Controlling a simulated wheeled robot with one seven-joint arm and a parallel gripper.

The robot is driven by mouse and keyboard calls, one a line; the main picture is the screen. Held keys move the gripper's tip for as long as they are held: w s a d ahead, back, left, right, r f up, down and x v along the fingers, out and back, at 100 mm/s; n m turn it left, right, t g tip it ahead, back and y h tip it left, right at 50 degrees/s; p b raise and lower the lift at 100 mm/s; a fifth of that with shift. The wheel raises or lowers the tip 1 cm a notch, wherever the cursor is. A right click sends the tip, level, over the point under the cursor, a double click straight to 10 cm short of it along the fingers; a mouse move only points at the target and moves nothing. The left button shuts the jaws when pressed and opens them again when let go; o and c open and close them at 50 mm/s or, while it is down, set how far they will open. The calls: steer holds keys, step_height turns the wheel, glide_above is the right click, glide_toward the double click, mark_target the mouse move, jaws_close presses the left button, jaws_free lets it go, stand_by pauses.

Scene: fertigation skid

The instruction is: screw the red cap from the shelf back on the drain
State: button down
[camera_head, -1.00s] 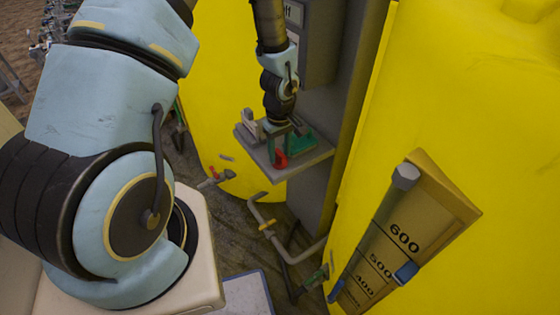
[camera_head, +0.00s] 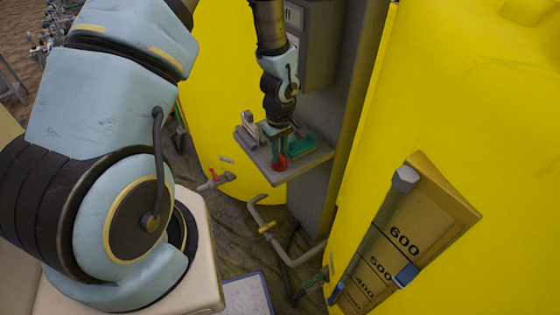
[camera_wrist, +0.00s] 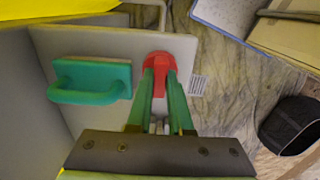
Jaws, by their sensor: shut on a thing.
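The red cap (camera_head: 281,162) is at the front edge of the grey shelf in the head view. It also shows in the wrist view (camera_wrist: 170,63), between and beyond the fingertips. My gripper (camera_head: 279,152) points down at the shelf, with its green fingers shut on the red cap; they also show in the wrist view (camera_wrist: 160,80). I cannot tell whether the cap still touches the shelf. Below the shelf, a pipe with a yellow-handled valve (camera_head: 267,227) and a red-handled valve (camera_head: 215,176) show. I cannot tell which is the drain.
The shelf (camera_head: 312,160) also holds a green handled block (camera_head: 302,143) and a grey item (camera_head: 249,125). Yellow tanks (camera_head: 460,90) stand on both sides. A level gauge board (camera_head: 405,235) is at right. A dark round container (camera_wrist: 292,125) lies right in the wrist view.

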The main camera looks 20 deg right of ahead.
steer(key=shift+r+p, duration=1.7)
steer(key=shift+r, duration=0.8)
